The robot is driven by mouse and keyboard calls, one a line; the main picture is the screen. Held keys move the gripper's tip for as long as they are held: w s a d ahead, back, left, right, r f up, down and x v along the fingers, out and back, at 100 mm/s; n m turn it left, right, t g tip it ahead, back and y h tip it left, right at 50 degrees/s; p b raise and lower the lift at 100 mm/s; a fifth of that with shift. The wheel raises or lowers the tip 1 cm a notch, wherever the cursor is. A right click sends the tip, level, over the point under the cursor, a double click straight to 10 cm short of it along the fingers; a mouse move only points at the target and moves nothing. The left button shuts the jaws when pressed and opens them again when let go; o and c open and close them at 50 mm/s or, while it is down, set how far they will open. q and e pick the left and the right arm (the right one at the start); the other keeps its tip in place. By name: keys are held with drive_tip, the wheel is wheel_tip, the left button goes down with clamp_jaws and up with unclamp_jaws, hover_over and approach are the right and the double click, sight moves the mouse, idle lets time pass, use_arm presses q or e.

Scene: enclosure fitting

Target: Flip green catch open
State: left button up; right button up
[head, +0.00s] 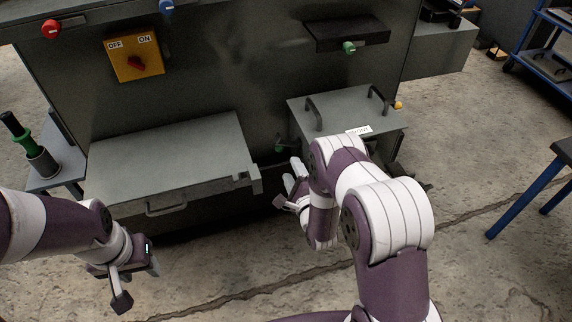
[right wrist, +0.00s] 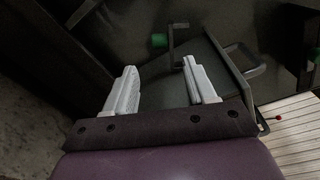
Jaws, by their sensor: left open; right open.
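A small green catch (head: 280,148) sits low on the dark cabinet face, just left of the grey lidded box (head: 349,112) in the head view. My right gripper (head: 288,184) is open and empty, below and in front of that catch and apart from it. In the right wrist view a green piece (right wrist: 159,40) shows beyond the gap between the open fingers (right wrist: 160,70); it looks like the same catch. My left gripper (head: 137,285) is open and empty at the lower left, in front of the grey drawer-like box. My right arm hides part of the lidded box's front.
The grey box with a front handle (head: 166,206) juts out at left. The lidded box has two dark handles on top. A green knob (head: 349,47), a yellow switch plate (head: 134,57) and a red knob (head: 51,29) are higher up. Floor in front is clear.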

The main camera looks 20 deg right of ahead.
sight(282, 149)
drive_tip(key=shift+m+t, duration=0.4)
drive_tip(key=shift+m, duration=0.1)
drive_tip(key=w+b, duration=0.1)
drive_tip(key=w, duration=0.6)
drive_tip(key=w+b, duration=0.1)
drive_tip(key=w, duration=0.3)
drive_tip(key=shift+w+a+f+b, duration=0.1)
drive_tip(key=shift+f+b, duration=0.2)
drive_tip(key=shift+f, duration=0.1)
drive_tip(key=shift+w+r, duration=0.1)
drive_tip(key=shift+w, duration=0.35)
clamp_jaws()
drive_tip(key=shift+f+n+b, duration=0.3)
drive_tip(key=shift+f+b, duration=0.1)
drive_tip(key=shift+s+f+n+b, duration=0.1)
drive_tip(key=shift+f+n+b, duration=0.2)
drive_tip(key=shift+n, duration=0.3)
drive_tip(key=shift+d+n, duration=0.2)
drive_tip(key=shift+n, duration=0.1)
use_arm(q)
wheel_tip(282, 149, down, 5)
drive_tip(key=shift+r, duration=0.1)
use_arm(e)
drive_tip(key=shift+f, duration=0.1)
